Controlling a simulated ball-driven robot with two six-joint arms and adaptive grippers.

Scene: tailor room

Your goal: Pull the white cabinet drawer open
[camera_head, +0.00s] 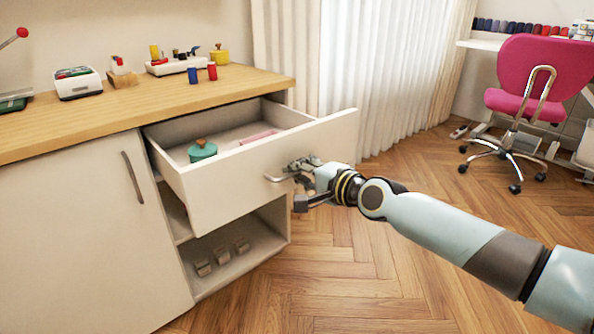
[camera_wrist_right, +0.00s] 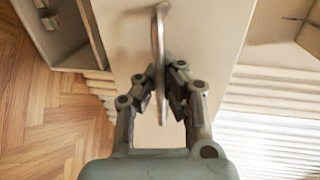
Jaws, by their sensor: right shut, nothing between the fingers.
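The white cabinet drawer (camera_head: 250,165) stands pulled well out of the cabinet, its inside showing. A green lidded pot (camera_head: 202,151) and a flat pink thing (camera_head: 258,137) lie in it. The metal bar handle (camera_head: 284,177) is on its front and shows in the wrist view (camera_wrist_right: 159,40). My right gripper (camera_head: 298,185) is at the handle, its fingers (camera_wrist_right: 167,82) close around or beside the bar. The fingers are shut with nothing gripped; whether they touch the bar I cannot tell. My left gripper is out of view.
The wooden cabinet top (camera_head: 140,98) bears spools and small sewing things. A closed cabinet door (camera_head: 75,235) is at left; an open shelf (camera_head: 235,262) with small objects lies below the drawer. A pink chair (camera_head: 540,75) stands far right. The wooden floor (camera_head: 420,170) before the curtains is clear.

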